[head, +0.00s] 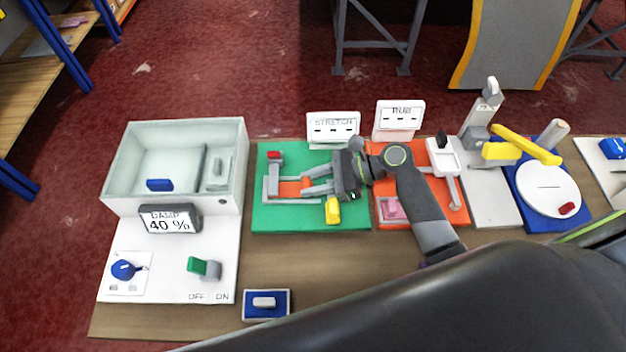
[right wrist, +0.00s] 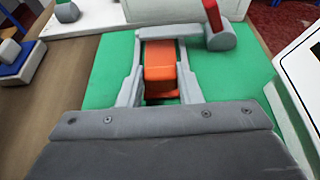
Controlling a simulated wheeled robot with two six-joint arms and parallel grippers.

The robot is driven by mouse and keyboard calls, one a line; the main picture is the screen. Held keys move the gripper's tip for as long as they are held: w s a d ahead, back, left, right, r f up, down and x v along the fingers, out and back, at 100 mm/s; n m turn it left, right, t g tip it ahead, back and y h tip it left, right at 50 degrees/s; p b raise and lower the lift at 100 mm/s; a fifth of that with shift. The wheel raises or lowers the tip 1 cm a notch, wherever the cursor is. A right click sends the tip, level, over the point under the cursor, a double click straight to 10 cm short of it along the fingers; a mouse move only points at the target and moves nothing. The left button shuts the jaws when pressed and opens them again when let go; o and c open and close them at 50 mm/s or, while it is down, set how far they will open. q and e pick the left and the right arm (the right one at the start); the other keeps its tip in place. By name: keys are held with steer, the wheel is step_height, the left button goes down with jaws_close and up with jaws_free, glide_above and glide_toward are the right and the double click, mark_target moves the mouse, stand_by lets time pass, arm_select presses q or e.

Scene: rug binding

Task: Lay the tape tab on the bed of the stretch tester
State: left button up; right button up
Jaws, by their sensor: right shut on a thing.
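The stretch tester (head: 262,220) has a green base, a grey frame, a red knob (head: 274,155) and a yellow lever (head: 333,210). My right gripper (head: 304,183) reaches in from the right, low over the tester. It is shut on the orange tape tab (head: 288,188). In the right wrist view the tab (right wrist: 160,68) sits between the two grey fingers, over the tester's frame. I cannot tell whether the tab touches the bed, as the fingers and tab hide it. My left gripper is not in view.
A "STRETCH" display (head: 333,128) stands behind the tester. A pale damp chamber (head: 175,135) is on the left. The orange rub station (head: 445,208) is on the right, partly under my right arm. A small blue switch box (head: 266,305) sits in front. Bare wood lies before the tester.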

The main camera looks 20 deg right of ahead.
steer(key=shift+f, duration=0.1)
steer(key=o, duration=0.7)
steer(key=b+v, duration=0.1)
steer(key=v, duration=0.9)
steer(key=shift+s+d+r+b, duration=0.1)
steer(key=shift+d+r+b, duration=0.1)
steer(key=shift+d+b, duration=0.2)
steer(key=shift+s+d+r, duration=0.15)
steer(key=shift+d+r, duration=0.2)
steer(key=shift+d, duration=0.1)
